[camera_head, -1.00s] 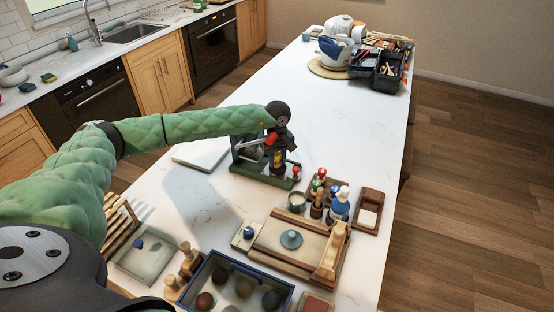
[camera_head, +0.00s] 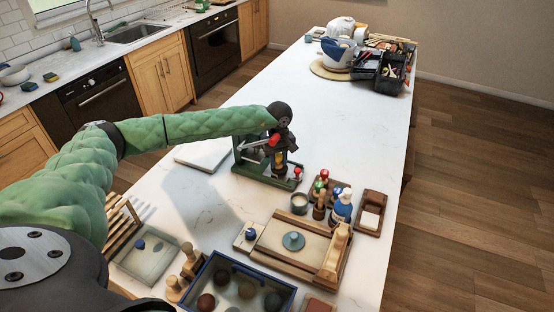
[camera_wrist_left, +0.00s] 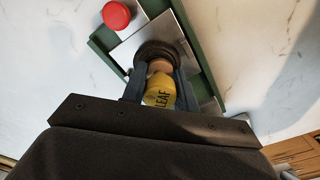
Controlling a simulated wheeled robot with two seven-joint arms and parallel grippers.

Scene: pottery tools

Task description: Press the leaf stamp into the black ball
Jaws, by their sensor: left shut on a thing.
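My left gripper (camera_wrist_left: 155,92) is shut on the yellow leaf stamp (camera_wrist_left: 160,90), marked "LEAF". In the head view the stamp (camera_head: 279,161) is a small yellow patch below the dark gripper (camera_head: 281,150), over the green stand. In the left wrist view a round, dark thing (camera_wrist_left: 155,50), likely the black ball, lies just past the stamp's far end, over a metal plate. The stamp overlaps it there; I cannot tell whether they touch. My right gripper is not in view.
The green stand (camera_head: 262,178) has a red knob (camera_head: 298,171). A blue-edged tray (camera_head: 213,262) of coloured balls, a wooden board (camera_head: 270,245) and several upright stamps (camera_head: 320,203) are nearer. A white slab (camera_head: 203,153) lies left of the stand.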

